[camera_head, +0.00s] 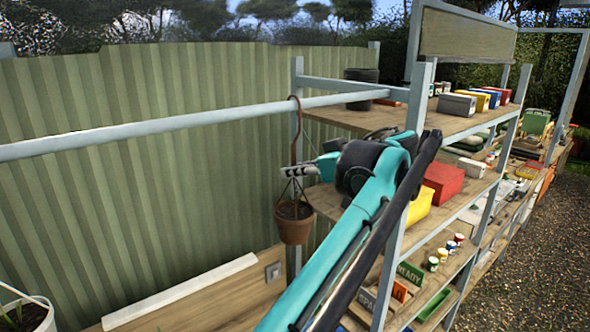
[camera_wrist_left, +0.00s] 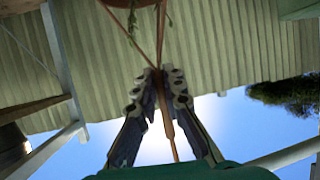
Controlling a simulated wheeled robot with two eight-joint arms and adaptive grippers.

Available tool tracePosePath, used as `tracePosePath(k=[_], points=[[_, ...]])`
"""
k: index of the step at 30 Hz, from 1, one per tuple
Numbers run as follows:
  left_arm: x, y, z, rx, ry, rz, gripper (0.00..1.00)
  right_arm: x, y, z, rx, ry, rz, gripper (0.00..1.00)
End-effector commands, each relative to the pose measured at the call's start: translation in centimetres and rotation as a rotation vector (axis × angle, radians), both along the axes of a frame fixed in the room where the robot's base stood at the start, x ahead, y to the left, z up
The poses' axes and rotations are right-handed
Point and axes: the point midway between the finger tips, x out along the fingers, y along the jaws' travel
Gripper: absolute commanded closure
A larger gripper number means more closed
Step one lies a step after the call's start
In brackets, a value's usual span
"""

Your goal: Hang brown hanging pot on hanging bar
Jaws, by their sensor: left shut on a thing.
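The brown hanging pot (camera_head: 294,224) hangs upright on cords below a brown hook stem, with a small plant in it. The hook's curved top is at the pale grey hanging bar (camera_head: 190,121) and overlaps it. I cannot tell whether it bears on the bar. My left gripper (camera_head: 298,172) is below the bar, shut on the hanger where the cords meet the stem. In the left wrist view the fingers (camera_wrist_left: 160,85) close around this hanger (camera_wrist_left: 168,120), and part of the pot (camera_wrist_left: 130,2) shows at the top edge. My right gripper is not in view.
A shelf rack stands right of the bar, with a black pot (camera_head: 361,88), a red box (camera_head: 443,181) and several small cans. A green corrugated fence (camera_head: 130,180) is behind. A white pot (camera_head: 28,315) is at bottom left. The space under the bar's left part is clear.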

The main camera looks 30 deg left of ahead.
Motion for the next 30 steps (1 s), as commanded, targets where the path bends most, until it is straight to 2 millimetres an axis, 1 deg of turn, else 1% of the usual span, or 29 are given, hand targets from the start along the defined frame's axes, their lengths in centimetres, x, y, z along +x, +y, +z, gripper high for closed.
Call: tracePosePath(k=[9, 10, 11, 12, 20, 23, 26, 30], points=[[0.0, 0.0, 0.0, 0.001, 0.0, 0.0, 1.0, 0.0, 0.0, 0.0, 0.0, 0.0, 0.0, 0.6], [0.0, 0.0, 0.0, 0.001, 0.0, 0.0, 0.86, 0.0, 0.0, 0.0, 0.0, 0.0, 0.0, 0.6], [0.0, 0.0, 0.0, 0.001, 0.0, 0.0, 0.78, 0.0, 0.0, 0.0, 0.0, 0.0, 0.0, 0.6], [0.0, 0.0, 0.0, 0.001, 0.0, 0.0, 0.68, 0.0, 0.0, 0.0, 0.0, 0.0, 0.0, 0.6], [0.0, 0.0, -0.1, -0.001, 0.0, 0.0, 0.67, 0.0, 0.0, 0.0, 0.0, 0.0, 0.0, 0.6], [0.0, -0.3, 0.0, -0.001, 0.001, -0.001, 0.67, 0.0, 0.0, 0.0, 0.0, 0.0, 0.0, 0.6], [-0.2, -1.4, 0.4, 0.0, 0.001, -0.004, 0.67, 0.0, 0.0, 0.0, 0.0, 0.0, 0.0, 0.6], [-0.6, -3.9, 1.5, 0.0, 0.0, -0.005, 0.67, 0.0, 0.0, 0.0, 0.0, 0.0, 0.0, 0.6]])
